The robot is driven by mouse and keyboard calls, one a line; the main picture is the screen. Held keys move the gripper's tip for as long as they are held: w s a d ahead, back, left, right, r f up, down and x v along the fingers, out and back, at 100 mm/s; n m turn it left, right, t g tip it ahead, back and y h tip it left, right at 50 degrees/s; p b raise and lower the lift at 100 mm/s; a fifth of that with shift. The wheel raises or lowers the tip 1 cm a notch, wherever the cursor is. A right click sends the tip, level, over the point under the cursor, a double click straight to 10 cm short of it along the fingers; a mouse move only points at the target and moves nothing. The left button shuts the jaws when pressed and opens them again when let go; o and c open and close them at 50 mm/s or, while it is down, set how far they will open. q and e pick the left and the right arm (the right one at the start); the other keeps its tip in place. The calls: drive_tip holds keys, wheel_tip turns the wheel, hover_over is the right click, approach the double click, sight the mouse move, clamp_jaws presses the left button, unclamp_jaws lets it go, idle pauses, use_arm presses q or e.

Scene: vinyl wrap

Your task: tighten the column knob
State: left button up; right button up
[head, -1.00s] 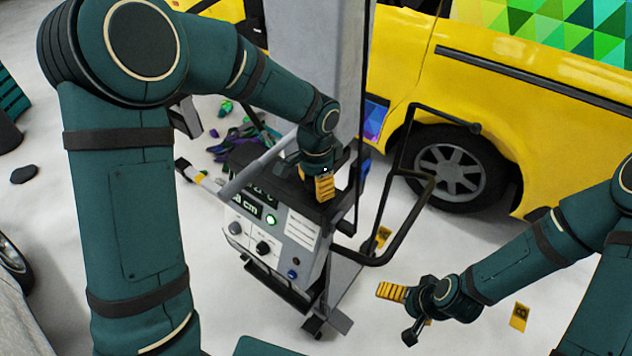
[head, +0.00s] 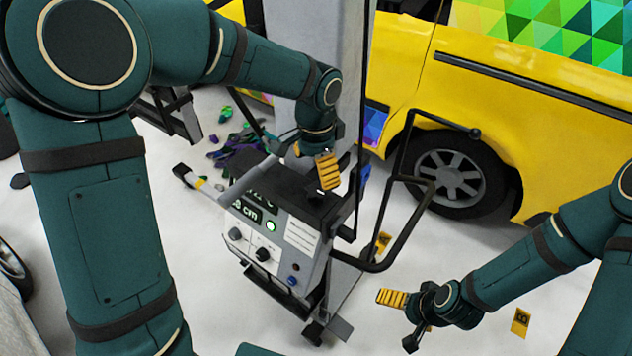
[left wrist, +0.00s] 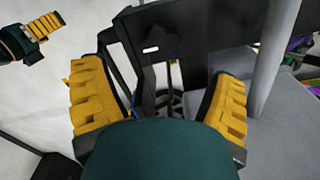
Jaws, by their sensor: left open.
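The grey control box (head: 272,240) stands at the foot of the grey column (head: 335,60). Its front carries a small black knob (head: 262,254), a lit green button and a display. I cannot make out a separate knob on the column; my left gripper and arm cover part of that area. My left gripper (head: 316,168) is over the box's top, beside the column. In the left wrist view, its yellow-padded fingers (left wrist: 162,100) are spread, with a black slotted bracket (left wrist: 200,42) beyond them. My right gripper (head: 401,318) is open and empty, low to the right of the box.
A black tubular handle frame (head: 425,200) rises right of the box. The yellow van (head: 560,110) and its wheel (head: 455,170) are behind. Coloured vinyl scraps (head: 240,150) lie on the floor left of the column.

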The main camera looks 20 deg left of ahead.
sight(317, 190)
use_arm(q)
wheel_tip(317, 190, up, 5)
drive_tip(key=shift+r, duration=0.1)
drive_tip(key=shift+d, duration=0.1)
idle(0.6)
